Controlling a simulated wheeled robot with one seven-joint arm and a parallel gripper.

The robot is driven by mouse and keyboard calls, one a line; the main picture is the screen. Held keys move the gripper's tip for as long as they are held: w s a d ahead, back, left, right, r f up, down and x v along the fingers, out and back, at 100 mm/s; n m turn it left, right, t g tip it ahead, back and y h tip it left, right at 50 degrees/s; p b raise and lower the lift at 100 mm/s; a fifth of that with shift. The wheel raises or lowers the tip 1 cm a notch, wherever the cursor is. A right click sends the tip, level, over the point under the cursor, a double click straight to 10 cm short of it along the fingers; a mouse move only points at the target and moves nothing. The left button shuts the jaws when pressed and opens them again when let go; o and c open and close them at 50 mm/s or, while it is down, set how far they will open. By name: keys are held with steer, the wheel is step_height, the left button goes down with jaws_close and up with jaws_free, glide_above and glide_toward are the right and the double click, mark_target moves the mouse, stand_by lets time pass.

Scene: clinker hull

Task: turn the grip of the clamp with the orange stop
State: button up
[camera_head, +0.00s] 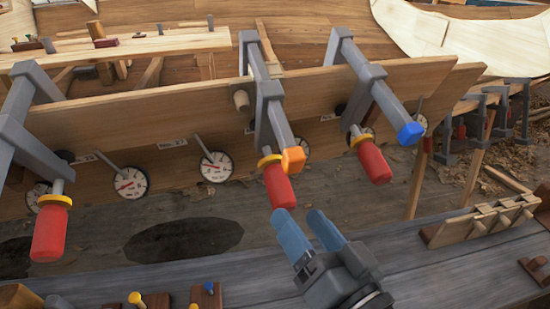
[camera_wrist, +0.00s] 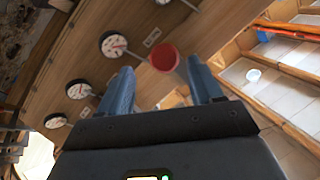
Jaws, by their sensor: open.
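The clamp with the orange stop (camera_head: 293,160) is the middle of three grey clamps on the hull planks in the head view. Its red grip (camera_head: 279,187) with a yellow collar hangs below the stop, tilted. My gripper (camera_head: 300,222) is open and empty, just below and slightly right of that grip, with its blue fingers pointing up towards it. In the wrist view a red round grip end (camera_wrist: 164,58) shows between and beyond the fingertips of my gripper (camera_wrist: 160,82), apart from both fingers.
The clamp with the blue stop (camera_head: 410,133) and its red grip (camera_head: 374,162) stand to the right. Another red grip (camera_head: 49,232) hangs at the left. Round dial gauges (camera_head: 216,167) line the plank. A grey bench (camera_head: 420,275) with small tools runs along the front.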

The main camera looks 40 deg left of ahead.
mark_target(278, 189)
steer(key=n+p, duration=0.1)
steer(key=r+n+t+h+p, duration=0.1)
steer(key=shift+s+a+p, duration=0.3)
steer(key=shift+s+a, duration=0.05)
steer(key=shift+a, duration=0.05)
steer(key=shift+w+a+f+n+t+h+p, duration=0.15)
steer(key=shift+w+a+n+p, duration=0.35)
steer(key=shift+a, duration=0.6)
steer(key=shift+w+a+r+n+t+h+p, duration=0.15)
steer(key=shift+w+a+t+h+p, duration=0.1)
steer(key=shift+w+a+p, duration=0.6)
steer(key=shift+w+a+f+n+t+h+p, duration=0.15)
steer(key=shift+w+a+n, duration=0.3)
steer(key=shift+a, duration=0.85)
steer(key=shift+w, duration=0.1)
steer(key=c, duration=1)
steer(key=shift+o, duration=0.2)
steer(key=shift+f+b, duration=0.1)
steer(key=shift+b, duration=0.35)
